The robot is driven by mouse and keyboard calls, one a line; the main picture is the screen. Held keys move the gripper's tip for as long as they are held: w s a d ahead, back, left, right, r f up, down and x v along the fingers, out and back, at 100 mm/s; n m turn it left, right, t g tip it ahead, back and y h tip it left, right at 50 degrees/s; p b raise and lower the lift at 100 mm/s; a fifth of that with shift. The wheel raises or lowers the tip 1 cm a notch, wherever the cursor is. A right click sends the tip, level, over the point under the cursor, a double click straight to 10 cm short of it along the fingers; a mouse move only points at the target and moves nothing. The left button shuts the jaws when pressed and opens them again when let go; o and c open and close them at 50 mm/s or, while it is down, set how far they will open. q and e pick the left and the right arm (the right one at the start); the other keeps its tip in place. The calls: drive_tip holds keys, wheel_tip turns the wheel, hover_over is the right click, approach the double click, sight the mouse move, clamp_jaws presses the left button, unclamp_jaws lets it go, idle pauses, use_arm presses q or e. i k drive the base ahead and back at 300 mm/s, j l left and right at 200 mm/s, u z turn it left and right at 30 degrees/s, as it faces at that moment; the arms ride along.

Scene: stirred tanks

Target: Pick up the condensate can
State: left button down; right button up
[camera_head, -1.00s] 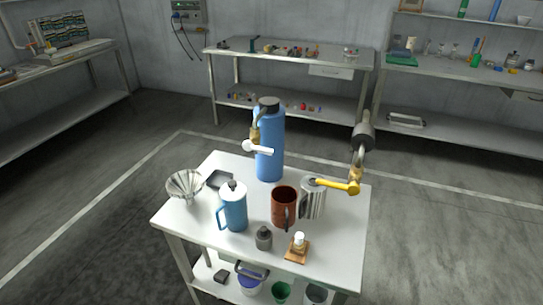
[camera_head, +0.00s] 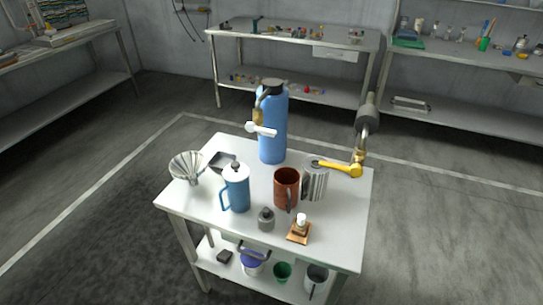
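No label marks the condensate can. The likeliest match is a ribbed silver metal can (camera_head: 318,186) on the white table, right of a reddish-brown mug (camera_head: 284,190). The mug stands close in front of it and covers part of its left side. A yellow lever (camera_head: 338,167) on a brass fitting crosses over the can's top. A blue lidded jug (camera_head: 237,190) with a side handle stands left of the mug. Neither my left nor my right gripper is in view, so I see no gripper near the can.
The white table (camera_head: 338,237) also holds a tall blue bottle (camera_head: 273,135) behind a white-levered tap (camera_head: 262,130), a fluted funnel (camera_head: 187,167), a small grey bottle (camera_head: 266,220) and a wooden block (camera_head: 299,233). Buckets stand on its lower shelf. The floor around is clear.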

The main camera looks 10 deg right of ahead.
sight(287, 180)
drive_tip(key=z, duration=0.6)
drive_tip(key=i+j+z, duration=0.1)
drive_tip(key=z, duration=0.4)
drive_tip(key=j+z, duration=0.6)
drive_tip(key=z, duration=0.35)
drive_tip(key=j+z, duration=0.3)
drive_tip(key=z, duration=0.2)
drive_tip(key=k+j+z, duration=0.15)
drive_tip(key=j, duration=0.25)
drive_tip(key=k+j+z, duration=0.15)
drive_tip(key=j, duration=0.2)
drive_tip(key=k+j+z, duration=0.15)
drive_tip(key=j, duration=0.25)
drive_tip(key=k+j+z, duration=0.1)
drive_tip(key=k+j, duration=0.45)
drive_tip(key=k, duration=0.15)
drive_tip(key=i, duration=0.6)
